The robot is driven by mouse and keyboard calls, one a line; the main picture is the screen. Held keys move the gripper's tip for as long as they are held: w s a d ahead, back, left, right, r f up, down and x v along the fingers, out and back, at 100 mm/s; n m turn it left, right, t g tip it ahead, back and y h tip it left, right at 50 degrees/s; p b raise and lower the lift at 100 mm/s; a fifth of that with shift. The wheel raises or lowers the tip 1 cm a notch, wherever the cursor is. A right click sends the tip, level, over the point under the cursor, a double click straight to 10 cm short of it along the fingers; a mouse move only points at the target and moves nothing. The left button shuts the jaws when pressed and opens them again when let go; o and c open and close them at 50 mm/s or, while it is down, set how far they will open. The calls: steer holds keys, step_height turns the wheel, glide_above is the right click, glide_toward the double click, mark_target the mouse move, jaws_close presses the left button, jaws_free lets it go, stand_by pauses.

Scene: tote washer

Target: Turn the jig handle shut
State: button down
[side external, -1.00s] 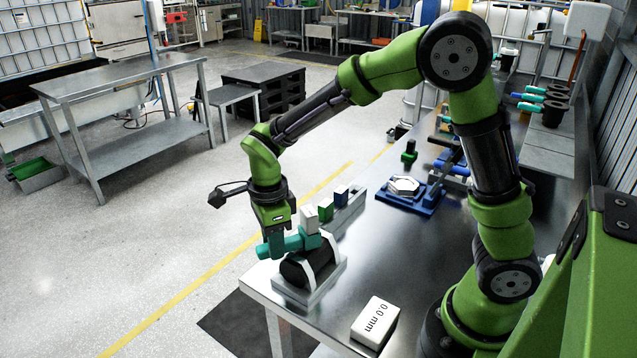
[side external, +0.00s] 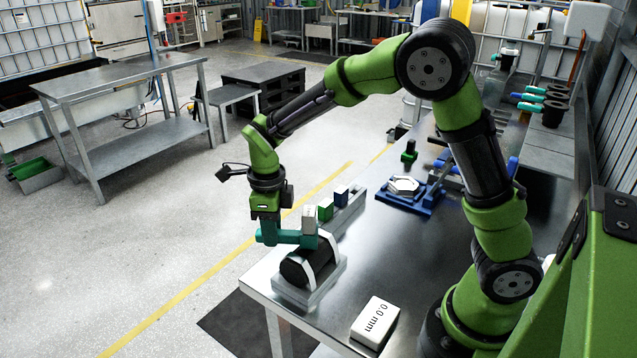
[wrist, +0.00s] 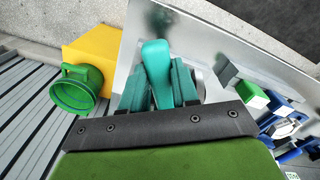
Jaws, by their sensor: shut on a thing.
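My gripper (side external: 268,236) has teal fingers and is shut on the teal jig handle (side external: 302,239). The handle runs about level from the fingers to the top of a grey jig (side external: 318,284) at the table's near left corner. A black cylinder (side external: 296,270) lies in this jig under pale curved bands. In the wrist view, the handle (wrist: 157,62) stands between the two fingers (wrist: 158,92). The fingers hide part of it, and its pivot cannot be made out.
A rail behind the jig carries a grey block (side external: 309,219), a green block (side external: 325,209) and a dark blue block (side external: 341,195). A blue fixture (side external: 425,208) stands farther back. A white block marked "0.0 mm" (side external: 375,322) lies at the front. The table middle is clear.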

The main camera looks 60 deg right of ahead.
steer(key=shift+w+d+m, duration=0.2)
steer(key=shift+d+m, duration=0.45)
steer(key=shift+m, duration=0.35)
steer(key=shift+w+d+m, duration=0.2)
steer(key=shift+d+m, duration=0.4)
steer(key=shift+m, duration=0.4)
steer(key=shift+w+d+m, duration=0.2)
steer(key=shift+d+m, duration=0.45)
steer(key=shift+m, duration=0.35)
steer(key=shift+d+r+m, duration=0.1)
steer(key=shift+d+m, duration=0.1)
steer(key=shift+m, duration=0.1)
steer(key=c, duration=0.8)
jaws_free()
steer(key=shift+c, duration=0.2)
steer(key=shift+a, duration=0.1)
step_height(320, 180, up, 17)
